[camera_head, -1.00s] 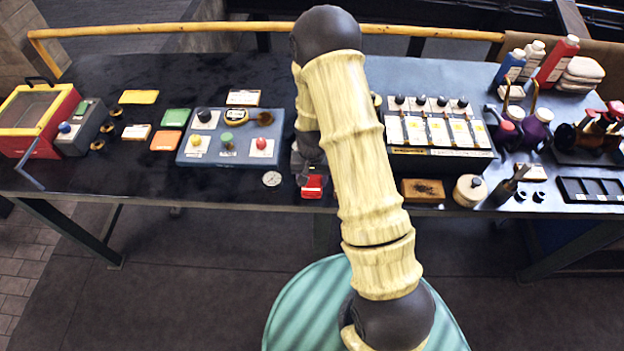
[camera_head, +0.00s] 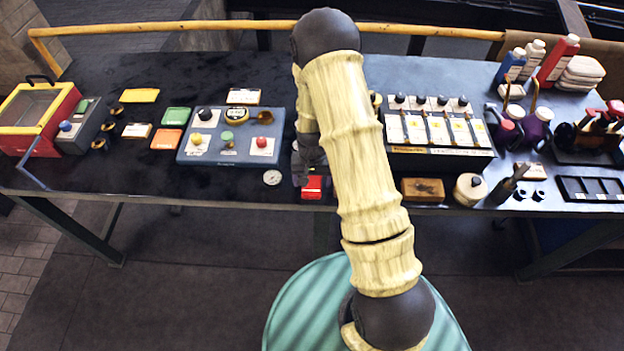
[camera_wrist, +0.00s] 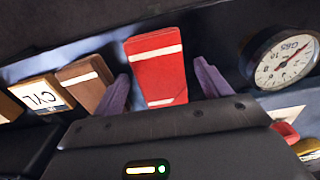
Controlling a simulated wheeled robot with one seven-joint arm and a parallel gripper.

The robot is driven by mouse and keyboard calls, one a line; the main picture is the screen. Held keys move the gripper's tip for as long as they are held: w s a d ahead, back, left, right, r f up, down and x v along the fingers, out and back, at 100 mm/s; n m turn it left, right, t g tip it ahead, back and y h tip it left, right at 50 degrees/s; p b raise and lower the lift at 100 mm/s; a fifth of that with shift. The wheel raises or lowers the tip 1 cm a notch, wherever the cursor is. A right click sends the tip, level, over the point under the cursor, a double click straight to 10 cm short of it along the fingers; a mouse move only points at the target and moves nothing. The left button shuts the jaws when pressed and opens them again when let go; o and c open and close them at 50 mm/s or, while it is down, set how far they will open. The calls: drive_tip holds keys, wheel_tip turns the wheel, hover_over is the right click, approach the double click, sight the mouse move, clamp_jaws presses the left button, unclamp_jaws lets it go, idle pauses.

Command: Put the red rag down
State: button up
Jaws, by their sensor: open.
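The red rag (camera_head: 312,188), a folded red cloth with pale stripes, lies at the front edge of the dark bench, just below my arm's end in the head view. In the wrist view the red rag (camera_wrist: 156,66) is between my gripper's (camera_wrist: 160,88) two purple-grey fingers. The fingers are apart, with a visible gap on each side of the rag. In the head view my arm hides most of the gripper.
A round gauge (camera_head: 272,178) lies left of the rag; it also shows in the wrist view (camera_wrist: 285,60). A blue-grey control panel (camera_head: 231,136) is further left. A brown block (camera_head: 423,190) and a round tan pot (camera_head: 470,190) stand to the right.

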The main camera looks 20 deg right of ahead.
sight(312, 181)
wheel_tip(312, 181, up, 12)
drive_tip(key=b, duration=0.2)
idle(0.4)
idle(0.4)
drive_tip(key=s+r+n+t, duration=0.2)
drive_tip(key=s+r, duration=0.7)
drive_tip(key=s, duration=0.5)
drive_tip(key=shift+s+r+n+t, duration=0.25)
drive_tip(key=shift+r+n+t, duration=0.05)
drive_tip(key=shift+n, duration=0.5)
drive_tip(key=shift+o, duration=0.4)
